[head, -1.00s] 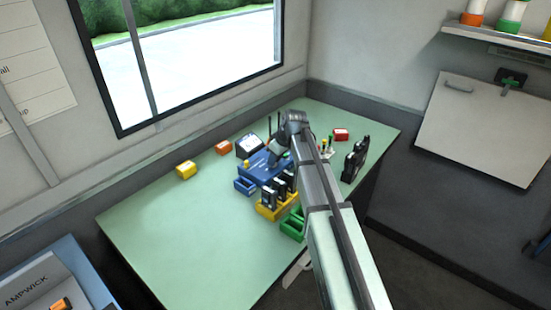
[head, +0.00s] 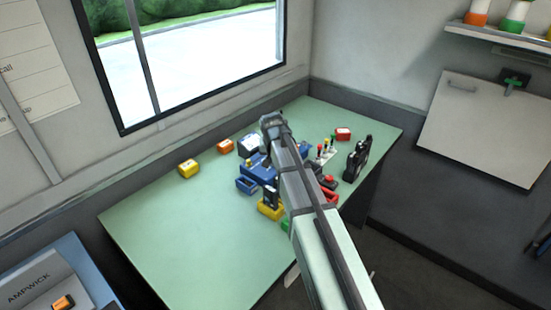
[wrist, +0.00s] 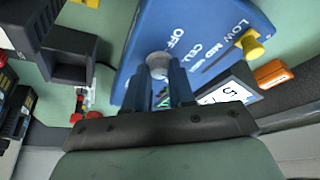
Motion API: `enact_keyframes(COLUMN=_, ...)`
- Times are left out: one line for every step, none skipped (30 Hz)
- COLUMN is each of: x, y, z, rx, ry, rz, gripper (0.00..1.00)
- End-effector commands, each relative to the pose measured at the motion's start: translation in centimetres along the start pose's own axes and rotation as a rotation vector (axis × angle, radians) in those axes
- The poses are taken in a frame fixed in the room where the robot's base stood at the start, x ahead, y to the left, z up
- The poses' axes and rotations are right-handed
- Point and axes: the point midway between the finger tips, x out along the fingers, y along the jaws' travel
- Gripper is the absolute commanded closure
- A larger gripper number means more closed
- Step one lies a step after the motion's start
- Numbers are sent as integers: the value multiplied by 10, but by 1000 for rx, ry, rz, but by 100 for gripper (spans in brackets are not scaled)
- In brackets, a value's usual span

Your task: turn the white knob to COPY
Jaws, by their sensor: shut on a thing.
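The white knob (wrist: 158,63) is on the face of a blue box (wrist: 192,22), which also shows in the head view (head: 256,166). In the wrist view the knob sits between the two blue-grey fingertips of my gripper (wrist: 158,82), which is shut on it. The words OFF, CELL, LOW and MID are printed on the box. I see no COPY label; my fingers cover part of the face. A yellow knob (wrist: 252,46) stands near LOW and MID. In the head view my arm hides the white knob and fingertips.
A blue tray (head: 246,186) and a yellow tray (head: 268,212) stand in front of the box. A red tray (head: 329,192) and a black case (head: 358,160) stand to the right. Yellow (head: 188,168) and orange (head: 225,146) blocks lie left. The green table (head: 185,235) is clear at front left.

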Motion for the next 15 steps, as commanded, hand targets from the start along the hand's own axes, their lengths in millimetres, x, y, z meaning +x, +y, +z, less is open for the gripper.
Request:
enact_keyframes(x=0, y=-2, z=0, rx=39, ry=-1, rz=17, gripper=100)
enact_keyframes(x=0, y=-2, z=0, rx=65, ry=-1, rz=29, gripper=100)
enact_keyframes(x=0, y=-2, z=0, rx=102, ry=-1, rz=43, gripper=100)
enact_keyframes(x=0, y=-3, z=-1, rx=128, ry=-2, rz=54, gripper=100)
enact_keyframes(x=0, y=-3, z=-1, rx=155, ry=-2, rz=66, gripper=100)
enact_keyframes(x=0, y=-3, z=-1, rx=189, ry=-2, rz=80, gripper=100)
enact_keyframes(x=1, y=-3, z=-1, rx=215, ry=-1, rz=91, gripper=100)
enact_keyframes(x=1, y=-4, z=-1, rx=242, ry=-1, rz=102, gripper=100)
enact_keyframes(x=1, y=-4, z=-1, rx=277, ry=-2, rz=116, gripper=100)
enact_keyframes(x=1, y=-5, z=-2, rx=303, ry=-1, rz=128, gripper=100)
enact_keyframes(x=1, y=-5, z=-2, rx=329, ry=-1, rz=138, gripper=100)
enact_keyframes(x=1, y=-5, z=-2, rx=365, ry=-2, rz=152, gripper=100)
enact_keyframes(x=1, y=-6, z=-2, rx=392, ry=-2, rz=164, gripper=100)
enact_keyframes(x=1, y=-6, z=-2, rx=418, ry=-1, rz=175, gripper=100)
enact_keyframes(x=1, y=-6, z=-3, rx=453, ry=-2, rz=189, gripper=100)
